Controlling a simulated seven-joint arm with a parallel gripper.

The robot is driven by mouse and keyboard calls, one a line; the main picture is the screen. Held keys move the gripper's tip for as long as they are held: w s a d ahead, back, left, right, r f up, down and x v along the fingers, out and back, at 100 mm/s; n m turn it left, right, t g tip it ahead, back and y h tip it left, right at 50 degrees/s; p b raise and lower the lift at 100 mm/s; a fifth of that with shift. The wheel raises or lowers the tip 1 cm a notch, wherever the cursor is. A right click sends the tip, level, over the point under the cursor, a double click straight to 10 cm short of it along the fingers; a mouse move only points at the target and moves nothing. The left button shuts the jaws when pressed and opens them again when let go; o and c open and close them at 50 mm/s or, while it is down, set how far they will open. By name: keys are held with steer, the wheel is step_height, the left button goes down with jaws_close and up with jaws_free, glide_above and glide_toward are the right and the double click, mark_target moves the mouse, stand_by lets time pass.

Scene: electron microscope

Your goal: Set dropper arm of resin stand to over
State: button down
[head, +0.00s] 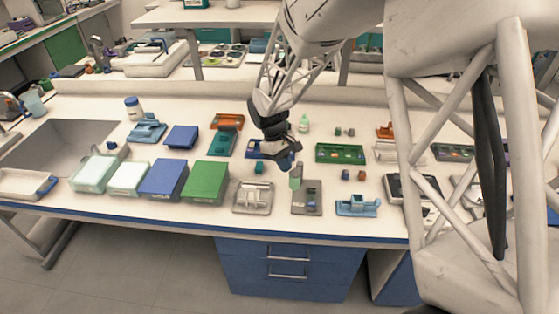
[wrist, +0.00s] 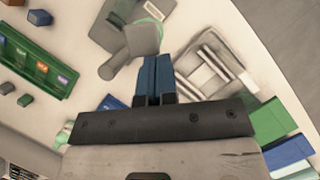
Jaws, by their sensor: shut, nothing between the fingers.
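The resin stand (head: 306,203) is a grey plate near the table's front edge, with a pale green part (head: 296,177) at its back left. In the wrist view the stand's grey base (wrist: 100,12) is at the top. A grey arm-like piece (wrist: 128,52) with a rounded end lies across it, and a pale green rim (wrist: 152,12) shows behind. My gripper (head: 291,166) is just above the green part. In the wrist view its blue fingers (wrist: 156,60) are together and empty, close to the grey piece; I cannot tell whether they touch it.
A grey metal tray (head: 252,198) is left of the stand, and a light blue holder (head: 357,207) is right. A green rack (head: 340,153) stands behind to the right, with small blocks (head: 361,175) before it. Green (head: 205,182) and blue boxes (head: 163,180) stand farther left.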

mark_target(300, 173)
steer(key=d+n, duration=0.1)
steer(key=n, duration=0.1)
steer(key=s+d+n+t, duration=0.1)
steer(key=shift+s+d+n+h, duration=0.1)
steer(key=shift+d+n+h, duration=0.2)
steer(key=shift+n+h, duration=0.1)
steer(key=d+n+t, duration=0.1)
steer(key=d+n, duration=0.1)
steer(key=n, duration=0.1)
steer(key=shift+s+d, duration=0.1)
steer(key=shift+s, duration=0.05)
steer(key=shift+d, duration=0.55)
steer(key=shift+a, duration=0.85)
steer(key=a, duration=0.2)
steer(key=shift+a+r, duration=0.3)
steer(key=shift+r, duration=0.1)
steer(key=v, duration=0.9)
steer(key=shift+s, duration=0.2)
